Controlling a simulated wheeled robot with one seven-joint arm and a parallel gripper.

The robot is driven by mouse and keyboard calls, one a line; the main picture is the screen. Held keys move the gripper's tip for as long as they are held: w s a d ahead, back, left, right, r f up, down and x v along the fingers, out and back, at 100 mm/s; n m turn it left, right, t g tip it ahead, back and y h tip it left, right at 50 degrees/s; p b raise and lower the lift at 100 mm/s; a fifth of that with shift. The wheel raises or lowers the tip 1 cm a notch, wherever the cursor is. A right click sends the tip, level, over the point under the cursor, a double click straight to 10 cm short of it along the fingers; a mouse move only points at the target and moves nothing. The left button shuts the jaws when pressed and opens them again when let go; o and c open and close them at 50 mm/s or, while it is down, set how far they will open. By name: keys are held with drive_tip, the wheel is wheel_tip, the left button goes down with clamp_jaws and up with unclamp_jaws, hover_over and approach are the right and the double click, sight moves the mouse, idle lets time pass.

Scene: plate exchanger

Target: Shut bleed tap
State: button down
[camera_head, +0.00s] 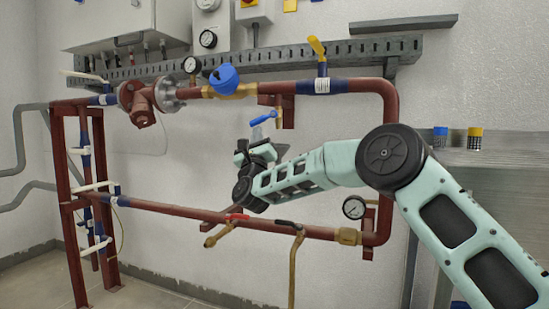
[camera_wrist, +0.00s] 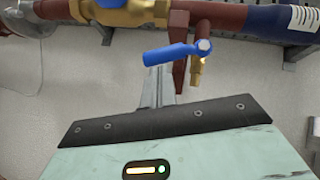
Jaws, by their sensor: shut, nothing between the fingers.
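A small brass tap with a blue lever (camera_head: 263,118) hangs under the upper red pipe; I take it to be the bleed tap. In the wrist view its blue lever (camera_wrist: 172,54) points left, roughly level and slightly tilted, from the brass body (camera_wrist: 198,70). My gripper (camera_head: 243,150) is shut and empty, just below and left of this tap in the head view. In the wrist view my fingers (camera_wrist: 158,88) show below the lever. They look close to it, but I cannot tell whether they touch.
The upper red pipe (camera_head: 352,86) carries a blue valve head (camera_head: 224,78), a yellow-handled valve (camera_head: 318,48) and a gauge (camera_head: 191,65). The lower pipe (camera_head: 175,210) bears a red-handled tap (camera_head: 237,217), a dark-handled tap (camera_head: 288,224) and a gauge (camera_head: 354,207). Bare wall lies between the pipes.

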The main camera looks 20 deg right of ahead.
drive_tip(key=shift+w+a+r+m+h+b, duration=0.25)
drive_tip(key=shift+a+r+m+h+b, duration=0.15)
drive_tip(key=shift+r+m+h+b, duration=0.25)
drive_tip(key=shift+w+a+r+m+h+b, duration=0.25)
drive_tip(key=shift+a+r+m+h+b, duration=0.2)
drive_tip(key=shift+m+h, duration=0.35)
